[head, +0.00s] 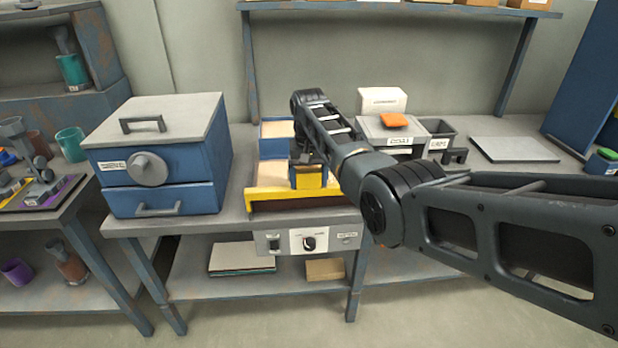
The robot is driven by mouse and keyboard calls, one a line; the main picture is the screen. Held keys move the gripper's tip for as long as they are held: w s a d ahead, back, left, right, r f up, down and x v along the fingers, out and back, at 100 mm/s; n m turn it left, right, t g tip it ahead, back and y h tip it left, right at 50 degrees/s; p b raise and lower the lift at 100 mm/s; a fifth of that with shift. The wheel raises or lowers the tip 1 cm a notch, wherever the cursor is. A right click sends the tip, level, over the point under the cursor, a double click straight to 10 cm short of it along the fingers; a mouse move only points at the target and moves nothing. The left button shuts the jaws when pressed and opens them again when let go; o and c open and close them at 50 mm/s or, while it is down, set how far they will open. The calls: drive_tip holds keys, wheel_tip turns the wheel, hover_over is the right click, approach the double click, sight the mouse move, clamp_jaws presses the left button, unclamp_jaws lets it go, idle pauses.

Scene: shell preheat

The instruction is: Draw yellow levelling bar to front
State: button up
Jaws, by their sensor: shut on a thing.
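The yellow levelling bar (270,194) lies crosswise near the front of a blue tray-like box holding pale material (276,130) on the bench. Its left end shows clearly; a block with a yellow front (311,181) and blue sides stands at its middle. My gripper (307,160) comes down over this block from behind, with my arm reaching in from the right. The gripper is shut at the block, which seems to be part of the bar. The fingertips are dark and small, so the exact contact is hidden.
A blue cabinet with a grey lid (160,110) stands close on the left. A control panel (310,241) with a knob is below the bench front. To the right are an orange item (394,120) on a grey box, a dark bin (437,135) and a flat grey plate (513,150).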

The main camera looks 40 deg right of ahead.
drive_tip(key=shift+s+a, duration=0.15)
drive_tip(key=o, duration=1.4)
drive_tip(key=shift+r, duration=0.1)
wheel_tip(320, 180, up, 8)
drive_tip(key=shift+f, duration=0.15)
